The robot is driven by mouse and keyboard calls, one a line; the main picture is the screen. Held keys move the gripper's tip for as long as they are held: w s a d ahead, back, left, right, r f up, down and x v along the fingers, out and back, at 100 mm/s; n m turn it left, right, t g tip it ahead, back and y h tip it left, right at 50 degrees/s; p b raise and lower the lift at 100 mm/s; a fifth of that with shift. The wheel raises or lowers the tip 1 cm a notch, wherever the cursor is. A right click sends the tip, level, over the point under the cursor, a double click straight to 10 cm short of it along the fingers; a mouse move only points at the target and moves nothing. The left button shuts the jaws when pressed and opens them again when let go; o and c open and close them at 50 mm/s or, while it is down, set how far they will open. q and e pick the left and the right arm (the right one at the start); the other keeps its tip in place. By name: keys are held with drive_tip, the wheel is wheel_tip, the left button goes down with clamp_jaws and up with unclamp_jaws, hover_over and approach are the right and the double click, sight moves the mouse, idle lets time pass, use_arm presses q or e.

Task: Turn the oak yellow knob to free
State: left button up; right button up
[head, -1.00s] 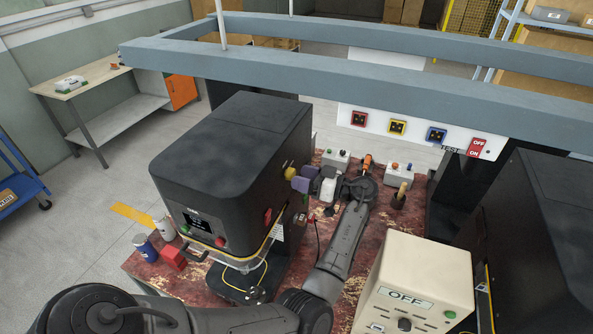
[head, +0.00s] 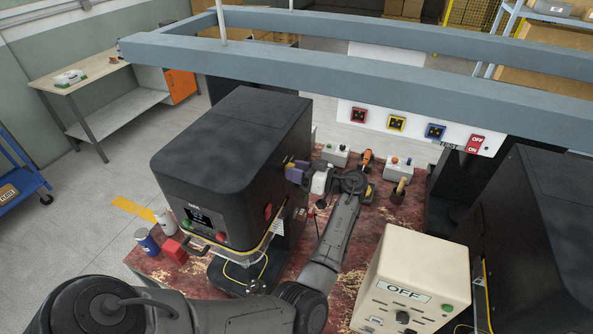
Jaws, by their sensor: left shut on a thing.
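The oak yellow knob (head: 289,164) is on the right side of the large black machine (head: 232,165), near its far end. Only a small yellowish part of the knob shows; the fingers cover the rest, so its angle cannot be read. My left gripper (head: 295,173), with purple fingertips, reaches it from the right and is shut on it. My right gripper is not in view.
A cream box marked OFF (head: 414,280) stands at the front right beside my forearm. Small control boxes (head: 398,171) and an orange-handled tool (head: 366,158) are at the table's back. A grey beam (head: 350,72) crosses above. Cans (head: 146,242) stand at the left.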

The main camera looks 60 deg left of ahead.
use_arm(q)
drive_tip(key=shift+c, duration=1.3)
